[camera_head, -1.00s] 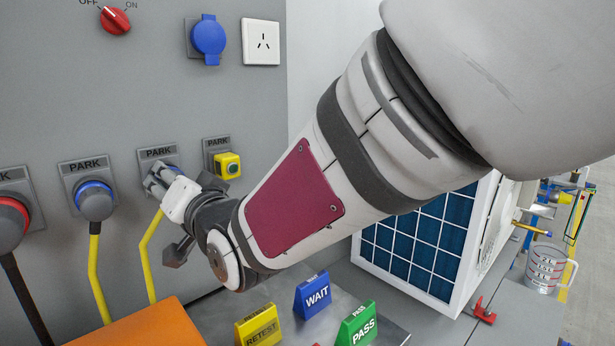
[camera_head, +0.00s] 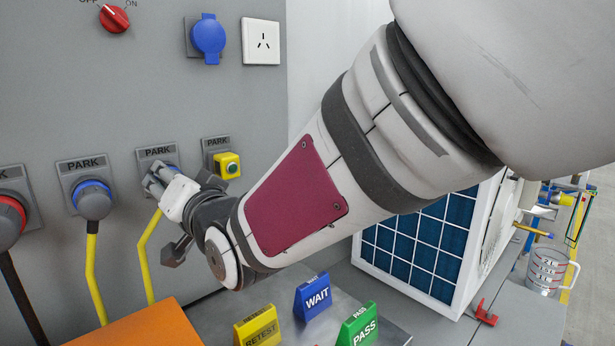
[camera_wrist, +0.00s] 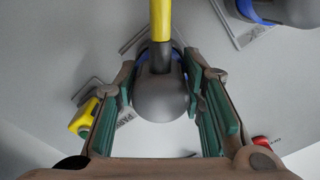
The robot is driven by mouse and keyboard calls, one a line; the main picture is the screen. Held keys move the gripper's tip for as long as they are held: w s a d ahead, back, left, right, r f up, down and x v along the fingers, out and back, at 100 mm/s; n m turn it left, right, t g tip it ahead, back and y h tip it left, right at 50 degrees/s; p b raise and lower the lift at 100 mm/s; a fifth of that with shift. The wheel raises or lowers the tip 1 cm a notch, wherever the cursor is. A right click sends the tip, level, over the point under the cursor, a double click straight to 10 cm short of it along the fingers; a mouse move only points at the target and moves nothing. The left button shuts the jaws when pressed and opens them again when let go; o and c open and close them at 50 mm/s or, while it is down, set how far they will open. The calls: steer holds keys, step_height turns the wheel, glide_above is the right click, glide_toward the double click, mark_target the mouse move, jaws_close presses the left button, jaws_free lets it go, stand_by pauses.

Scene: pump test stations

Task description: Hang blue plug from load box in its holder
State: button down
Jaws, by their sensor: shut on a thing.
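My gripper (camera_head: 160,182) is at the third PARK holder (camera_head: 157,152) on the grey panel. In the wrist view, its green-padded fingers are shut on a grey plug (camera_wrist: 162,98) with a yellow cable (camera_wrist: 160,20). The plug sits at the holder, and a little blue shows behind the gripper in the head view. How deep the plug is seated is hidden. The cable also hangs down in the head view (camera_head: 147,258). Another blue-ringed plug (camera_head: 94,202) with a yellow cable hangs in the PARK holder to the left.
A red-ringed plug (camera_head: 10,222) is at far left, and a small yellow plug (camera_head: 227,165) is parked on the right. A blue socket (camera_head: 208,38) and a white socket (camera_head: 261,41) are above. WAIT (camera_head: 314,296), RETEST (camera_head: 257,327) and PASS (camera_head: 358,325) signs stand below my arm.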

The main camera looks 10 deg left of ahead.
steer(key=shift+w+a, duration=0.15)
stand_by(0.4)
stand_by(0.4)
steer(key=c, duration=1)
jaws_free()
steer(key=shift+o, duration=0.2)
